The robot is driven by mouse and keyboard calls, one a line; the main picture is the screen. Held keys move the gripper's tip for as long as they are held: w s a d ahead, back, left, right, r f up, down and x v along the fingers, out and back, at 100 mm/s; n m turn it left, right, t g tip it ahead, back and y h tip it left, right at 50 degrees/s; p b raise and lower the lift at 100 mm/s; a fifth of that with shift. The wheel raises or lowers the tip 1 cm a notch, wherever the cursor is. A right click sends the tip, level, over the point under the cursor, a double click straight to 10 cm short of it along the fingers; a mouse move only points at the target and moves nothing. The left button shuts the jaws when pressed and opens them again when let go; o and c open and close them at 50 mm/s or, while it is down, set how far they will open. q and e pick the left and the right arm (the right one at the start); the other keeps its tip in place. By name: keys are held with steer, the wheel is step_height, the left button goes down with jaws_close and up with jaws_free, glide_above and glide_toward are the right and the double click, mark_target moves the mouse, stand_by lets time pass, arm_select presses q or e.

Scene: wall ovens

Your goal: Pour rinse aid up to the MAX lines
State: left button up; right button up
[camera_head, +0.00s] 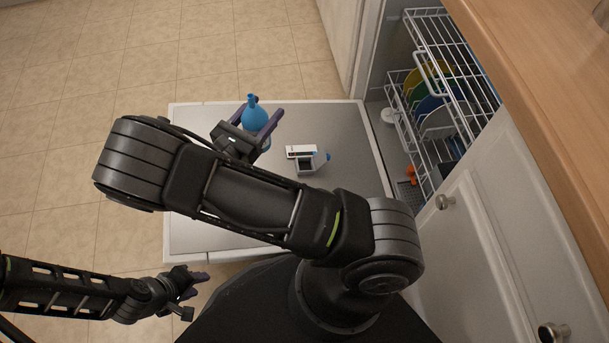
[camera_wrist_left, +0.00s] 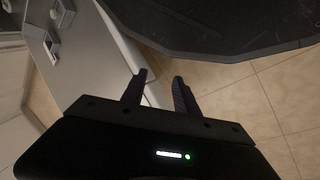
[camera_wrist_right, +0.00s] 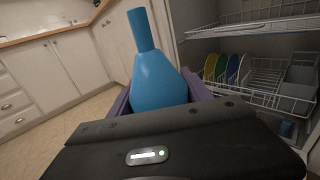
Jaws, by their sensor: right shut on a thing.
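A blue bottle with a narrow neck (camera_head: 255,115) is between the fingers of my right gripper (camera_head: 262,128), above the far left part of the open dishwasher door (camera_head: 215,220). My right gripper is shut on the bottle. In the right wrist view the bottle (camera_wrist_right: 158,75) looks nearly upright, its neck tilted slightly left. The dispenser (camera_head: 306,158) is on the inner face of the door, right of the bottle, with a small lid standing up. Its MAX lines are too small to make out. My left gripper (camera_head: 200,283) is low at the left, empty, its fingers apart in the left wrist view (camera_wrist_left: 160,88).
The dishwasher racks (camera_head: 440,85) hold several coloured plates (camera_head: 428,100) at the right. A wooden countertop (camera_head: 550,90) and white cabinets (camera_head: 490,230) border the right side. Tiled floor (camera_head: 70,100) is free at the left. My right arm crosses over the door and hides part of it.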

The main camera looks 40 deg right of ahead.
steer(key=s+d+f+m+g+b, duration=0.1)
steer(key=d+f+g+b, duration=0.1)
steer(key=f+b, duration=0.6)
steer(key=s+d+f+m+g+h+b, duration=0.1)
steer(key=d+f+m+g+b, duration=0.1)
steer(key=d+f+b, duration=0.3)
step_height(320, 180, down, 11)
steer(key=g+b, duration=0.1)
steer(key=b, duration=0.3)
steer(key=shift+s, duration=0.3)
